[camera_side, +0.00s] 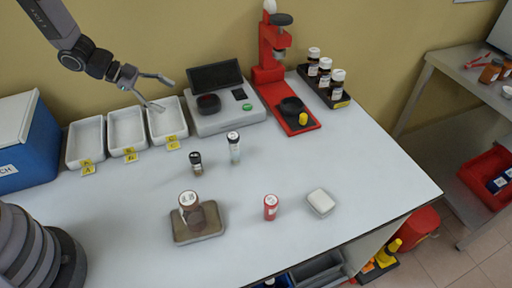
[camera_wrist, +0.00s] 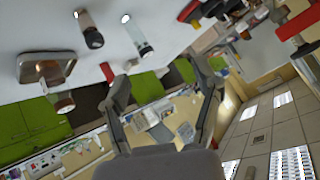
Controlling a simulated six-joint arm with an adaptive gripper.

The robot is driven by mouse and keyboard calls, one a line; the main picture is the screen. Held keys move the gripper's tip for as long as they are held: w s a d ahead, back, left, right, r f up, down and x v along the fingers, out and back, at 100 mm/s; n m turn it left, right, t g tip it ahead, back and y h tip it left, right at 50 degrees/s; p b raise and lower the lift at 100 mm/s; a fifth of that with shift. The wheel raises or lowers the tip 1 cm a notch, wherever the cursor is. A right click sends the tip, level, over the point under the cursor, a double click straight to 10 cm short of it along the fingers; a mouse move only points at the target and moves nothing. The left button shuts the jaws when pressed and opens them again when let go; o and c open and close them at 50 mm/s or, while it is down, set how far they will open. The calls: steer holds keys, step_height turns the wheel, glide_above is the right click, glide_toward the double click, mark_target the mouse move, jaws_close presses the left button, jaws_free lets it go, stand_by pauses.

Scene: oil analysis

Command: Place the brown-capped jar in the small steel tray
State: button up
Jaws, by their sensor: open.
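The wrist view also shows the jar (camera_wrist: 64,104) over the tray (camera_wrist: 68,66). My gripper (camera_side: 164,92) is open and empty, high at the back left above the white bins, well apart from the jar. Its spread fingers (camera_wrist: 162,78) show in the wrist view with nothing between them.
White bins (camera_side: 127,131), an instrument (camera_side: 226,112) and a red press (camera_side: 272,60) line the back.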

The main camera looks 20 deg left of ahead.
steer(key=s+a+r+n+t+y, duration=0.15)
steer(key=a+r+n+y, duration=0.3)
steer(key=r, duration=0.55)
steer(key=s+a+r+n+t+y, duration=0.1)
steer(key=a+r+n+t+y, duration=0.35)
steer(key=r, duration=0.55)
steer(key=s+r+n+g, duration=0.2)
steer(key=s+n, duration=0.2)
steer(key=s, duration=0.8)
steer(key=s+d+r+n+g, duration=0.1)
steer(key=s+r+n+g, duration=0.1)
steer(key=s, duration=1.1)
steer(key=shift+d+n+g, duration=0.2)
steer(key=shift+n+g, duration=0.3)
steer(key=shift+n, duration=0.7)
